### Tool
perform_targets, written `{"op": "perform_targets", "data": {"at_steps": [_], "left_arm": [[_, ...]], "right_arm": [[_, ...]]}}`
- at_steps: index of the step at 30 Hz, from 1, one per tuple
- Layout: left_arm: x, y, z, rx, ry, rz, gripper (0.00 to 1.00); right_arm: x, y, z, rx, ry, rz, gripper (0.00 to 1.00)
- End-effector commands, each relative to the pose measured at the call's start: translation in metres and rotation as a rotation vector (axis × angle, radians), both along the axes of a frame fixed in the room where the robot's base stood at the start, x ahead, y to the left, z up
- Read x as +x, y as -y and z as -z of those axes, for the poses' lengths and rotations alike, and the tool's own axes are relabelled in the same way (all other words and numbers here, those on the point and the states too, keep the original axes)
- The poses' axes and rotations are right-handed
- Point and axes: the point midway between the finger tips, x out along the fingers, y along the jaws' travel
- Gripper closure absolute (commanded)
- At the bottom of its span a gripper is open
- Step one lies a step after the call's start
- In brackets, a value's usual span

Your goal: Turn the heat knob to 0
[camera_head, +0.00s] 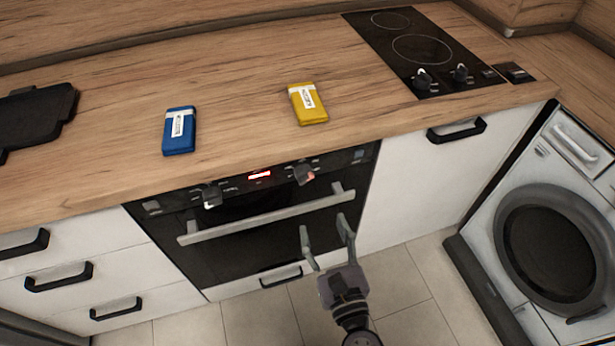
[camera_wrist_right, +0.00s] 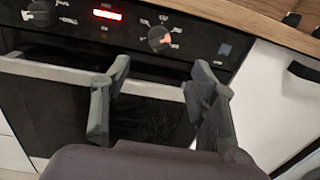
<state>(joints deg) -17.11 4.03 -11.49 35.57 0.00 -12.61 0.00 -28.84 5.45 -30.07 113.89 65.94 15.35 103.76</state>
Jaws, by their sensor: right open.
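The black oven (camera_head: 250,230) is built in under the counter, with a red lit display (camera_head: 259,175) on its panel. One knob (camera_head: 212,196) is left of the display and another knob (camera_head: 303,174) is right of it. In the right wrist view the right-hand knob (camera_wrist_right: 159,39) has a reddish mark by it, and the left-hand knob (camera_wrist_right: 40,13) is at the upper left. Which one is the heat knob I cannot read. My right gripper (camera_head: 325,236) is open and empty, in front of the oven door and below the right-hand knob. My left gripper is not in view.
The oven handle bar (camera_head: 265,218) sticks out below the knobs. A blue packet (camera_head: 179,131) and a yellow packet (camera_head: 308,104) lie on the counter. A hob (camera_head: 425,50) with its own knobs is at the upper right. A washing machine (camera_head: 550,230) stands at right.

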Motion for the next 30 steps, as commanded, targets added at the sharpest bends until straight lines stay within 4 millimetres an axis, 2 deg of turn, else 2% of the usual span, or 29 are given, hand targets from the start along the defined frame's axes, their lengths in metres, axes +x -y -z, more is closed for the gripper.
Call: {"op": "perform_targets", "data": {"at_steps": [3, 15, 21, 30], "left_arm": [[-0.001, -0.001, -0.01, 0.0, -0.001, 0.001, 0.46], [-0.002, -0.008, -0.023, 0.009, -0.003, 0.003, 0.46], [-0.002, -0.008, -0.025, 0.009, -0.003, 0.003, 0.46], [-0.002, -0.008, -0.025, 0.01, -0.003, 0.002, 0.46]], "right_arm": [[0.027, -0.007, -0.005, 0.001, 0.003, 0.002, 0.46], [0.108, -0.029, -0.002, -0.003, 0.002, 0.0, 0.46], [0.13, -0.035, 0.0, -0.005, 0.001, -0.001, 0.46], [0.136, -0.036, 0.0, -0.005, 0.0, -0.001, 0.46]]}}
